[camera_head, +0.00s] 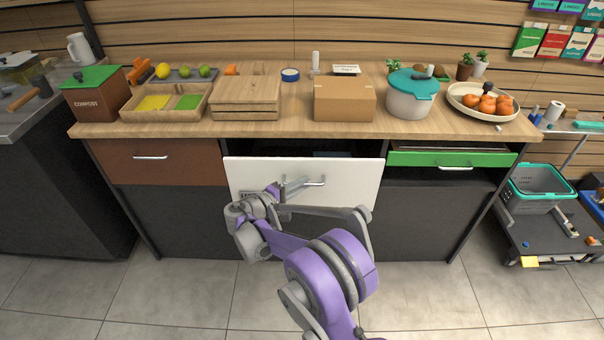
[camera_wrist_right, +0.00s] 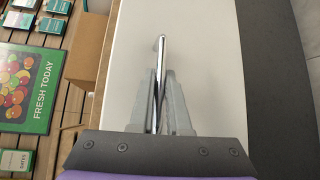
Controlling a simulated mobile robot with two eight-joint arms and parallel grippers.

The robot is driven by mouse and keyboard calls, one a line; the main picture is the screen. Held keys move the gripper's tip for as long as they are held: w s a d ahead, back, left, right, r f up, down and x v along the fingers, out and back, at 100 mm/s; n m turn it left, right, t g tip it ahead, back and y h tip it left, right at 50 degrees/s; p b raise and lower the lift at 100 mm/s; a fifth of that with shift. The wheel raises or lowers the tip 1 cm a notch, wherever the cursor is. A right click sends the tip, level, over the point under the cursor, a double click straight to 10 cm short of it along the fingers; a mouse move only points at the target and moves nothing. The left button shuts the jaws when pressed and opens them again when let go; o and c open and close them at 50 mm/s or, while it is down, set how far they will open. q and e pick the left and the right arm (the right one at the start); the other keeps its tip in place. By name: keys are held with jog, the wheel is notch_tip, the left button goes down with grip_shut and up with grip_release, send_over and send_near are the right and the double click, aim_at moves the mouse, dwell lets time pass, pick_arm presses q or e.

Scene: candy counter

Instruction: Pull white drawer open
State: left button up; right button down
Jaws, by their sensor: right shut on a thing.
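The white drawer (camera_head: 345,177) sits in the middle of the counter front and stands out a little, with a dark gap showing above its front panel. It also shows in the right wrist view (camera_wrist_right: 205,55). Its metal bar handle (camera_head: 316,182) is in the middle of the panel. In the right wrist view the handle (camera_wrist_right: 161,55) runs between the fingers. My right gripper (camera_head: 290,188) is shut on the handle; its fingers also show in the right wrist view (camera_wrist_right: 160,100). My left gripper is not in view.
A brown drawer (camera_head: 185,165) is to the left and a green drawer (camera_head: 410,158) to the right. A cardboard box (camera_head: 345,100), a wooden crate (camera_head: 235,105) and a teal-lidded pot (camera_head: 410,100) stand on the counter above. The tiled floor in front is clear.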

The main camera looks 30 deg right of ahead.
jog(key=s+a, duration=0.9)
jog(key=s, duration=0.5)
jog(key=shift+s, duration=0.35)
jog(key=c, duration=0.9)
grip_release()
jog(key=shift+a, duration=0.15)
jog(key=p+v, duration=0.1)
jog(key=v, duration=0.9)
jog(key=shift+s+a, duration=0.1)
jog(key=shift+a, duration=0.15)
jog(key=shift+d, duration=0.15)
